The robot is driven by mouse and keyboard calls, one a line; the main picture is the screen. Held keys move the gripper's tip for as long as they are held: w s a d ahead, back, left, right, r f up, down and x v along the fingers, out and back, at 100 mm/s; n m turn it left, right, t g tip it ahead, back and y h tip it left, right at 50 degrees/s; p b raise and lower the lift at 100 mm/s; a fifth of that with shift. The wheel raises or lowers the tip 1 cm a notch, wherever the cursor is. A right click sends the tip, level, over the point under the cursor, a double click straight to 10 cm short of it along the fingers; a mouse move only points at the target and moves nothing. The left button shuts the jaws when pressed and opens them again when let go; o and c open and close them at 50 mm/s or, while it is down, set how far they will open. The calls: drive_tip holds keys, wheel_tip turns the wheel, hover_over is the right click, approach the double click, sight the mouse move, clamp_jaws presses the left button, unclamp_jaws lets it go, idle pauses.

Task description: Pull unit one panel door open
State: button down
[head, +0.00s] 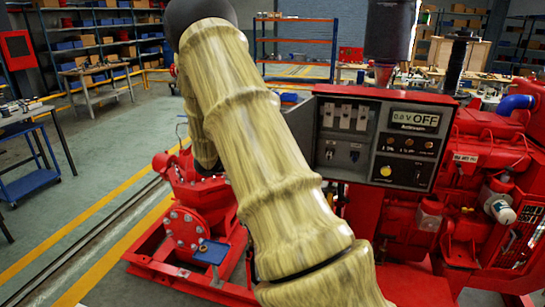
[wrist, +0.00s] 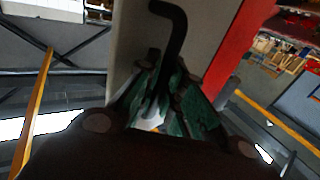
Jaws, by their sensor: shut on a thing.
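The unit's control panel (head: 378,140) stands right of centre in the head view, with a grey face, switches, lamps and a display reading OFF, in a red housing. My arm crosses in front of its left side and hides my gripper in the head view. In the wrist view, my gripper (wrist: 166,78) has its green fingers closed around a black bent handle (wrist: 174,28). A grey panel surface (wrist: 134,35) lies behind the handle, with a red edge to its right. How far the door stands open cannot be told.
A red engine (head: 480,165) stands right of the panel, and a red pump (head: 195,215) on a red base frame is left of my arm. A blue cart (head: 30,180) stands far left. The floor with yellow lines is clear at the left.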

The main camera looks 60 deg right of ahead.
drive_tip(key=c, duration=1.5)
unclamp_jaws()
drive_tip(key=shift+w, duration=0.1)
drive_tip(key=v, duration=1.2)
